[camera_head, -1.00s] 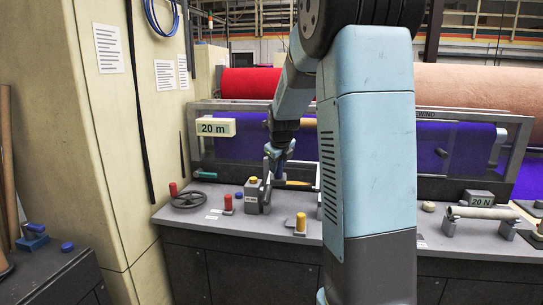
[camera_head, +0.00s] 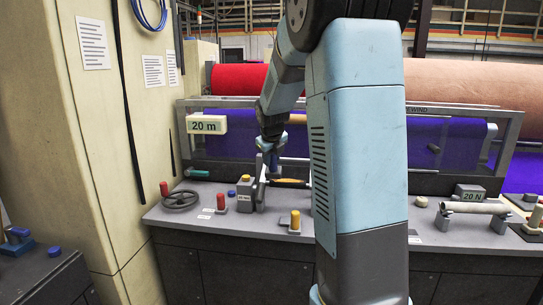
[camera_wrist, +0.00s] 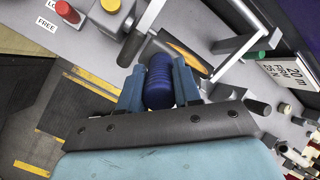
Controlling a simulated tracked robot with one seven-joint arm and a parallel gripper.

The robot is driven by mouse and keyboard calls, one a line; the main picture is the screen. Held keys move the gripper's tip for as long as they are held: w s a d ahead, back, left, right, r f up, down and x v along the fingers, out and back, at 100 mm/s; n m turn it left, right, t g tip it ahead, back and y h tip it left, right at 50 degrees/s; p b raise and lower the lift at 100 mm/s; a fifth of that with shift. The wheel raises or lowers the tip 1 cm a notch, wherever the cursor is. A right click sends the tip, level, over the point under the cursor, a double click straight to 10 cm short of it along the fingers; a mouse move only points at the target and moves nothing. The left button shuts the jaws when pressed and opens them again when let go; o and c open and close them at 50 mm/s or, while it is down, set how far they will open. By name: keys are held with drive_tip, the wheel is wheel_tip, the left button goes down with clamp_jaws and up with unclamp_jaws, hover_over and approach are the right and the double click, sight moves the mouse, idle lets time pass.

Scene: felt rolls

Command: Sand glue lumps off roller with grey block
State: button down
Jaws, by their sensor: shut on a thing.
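A grey roller (camera_head: 478,207) lies across a cradle at the right of the bench, far from my gripper. A small pale lump-like piece (camera_head: 421,202) sits left of it; I cannot tell whether this is the grey block. Glue lumps are too small to make out. My gripper (camera_head: 271,160) is over the left-middle of the bench, in front of the purple felt. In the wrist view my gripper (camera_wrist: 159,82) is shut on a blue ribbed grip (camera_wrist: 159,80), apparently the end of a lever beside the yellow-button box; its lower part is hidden.
A grey box with a yellow button (camera_head: 245,190), a red knob (camera_head: 221,202), a handwheel (camera_head: 180,200) and a yellow post (camera_head: 295,221) stand on the bench.

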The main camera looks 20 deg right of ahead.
sight(281, 169)
drive_tip(key=shift+x, duration=1.6)
drive_tip(key=shift+d+f, duration=0.2)
drive_tip(key=shift+f, duration=0.45)
drive_tip(key=shift+d, duration=0.1)
drive_tip(key=shift+s+d+r, duration=0.1)
drive_tip(key=shift+s+d, duration=0.35)
drive_tip(key=shift+d, duration=0.2)
drive_tip(key=shift+s+d, duration=0.45)
drive_tip(key=shift+d, duration=0.15)
drive_tip(key=shift+s+d, duration=0.45)
drive_tip(key=shift+d, duration=0.25)
drive_tip(key=shift+s+d, duration=0.45)
drive_tip(key=shift+d, duration=0.25)
drive_tip(key=shift+s+d, duration=0.45)
drive_tip(key=shift+d, duration=0.25)
drive_tip(key=shift+s+d, duration=0.5)
drive_tip(key=shift+d, duration=0.15)
